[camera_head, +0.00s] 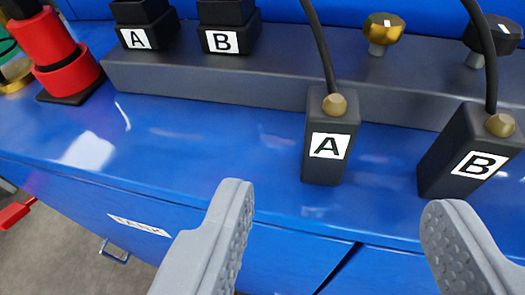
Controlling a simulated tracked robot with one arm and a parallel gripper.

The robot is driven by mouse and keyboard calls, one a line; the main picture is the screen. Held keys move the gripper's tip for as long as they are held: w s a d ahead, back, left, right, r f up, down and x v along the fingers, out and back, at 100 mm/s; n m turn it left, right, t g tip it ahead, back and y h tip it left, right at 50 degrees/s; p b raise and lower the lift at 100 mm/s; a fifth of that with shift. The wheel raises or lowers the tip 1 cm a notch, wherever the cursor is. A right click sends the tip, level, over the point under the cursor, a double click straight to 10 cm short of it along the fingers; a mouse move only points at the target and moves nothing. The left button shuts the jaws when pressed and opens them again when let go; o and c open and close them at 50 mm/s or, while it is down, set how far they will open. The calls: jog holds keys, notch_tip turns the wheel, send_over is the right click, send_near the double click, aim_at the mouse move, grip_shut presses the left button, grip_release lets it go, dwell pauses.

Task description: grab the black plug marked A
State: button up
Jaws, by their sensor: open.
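The black plug marked A (329,150) stands on the blue surface right of the picture's middle. It is a dark block with a white label, a brass fitting and a black cable rising from its top. My gripper (338,208) is open and empty, its two grey fingers coming up from the bottom edge. The plug lies beyond the fingertips, between them in the picture and apart from both. A similar plug marked B (470,158) stands to its right, above the right finger.
A dark grey rail (220,82) runs behind the plugs. It carries black blocks marked A (137,38) and B (223,41) and a brass knob (381,30). A red cylinder (66,70) stands at the left. The blue surface left of the plug is clear.

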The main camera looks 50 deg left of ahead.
aim_at(332, 103)
jog(key=shift+w+d+x, duration=0.1)
jog(key=shift+x, duration=3.2)
jog(key=shift+w+d+x, duration=0.1)
jog(key=shift+x, duration=3.15)
jog(key=c, duration=1.1)
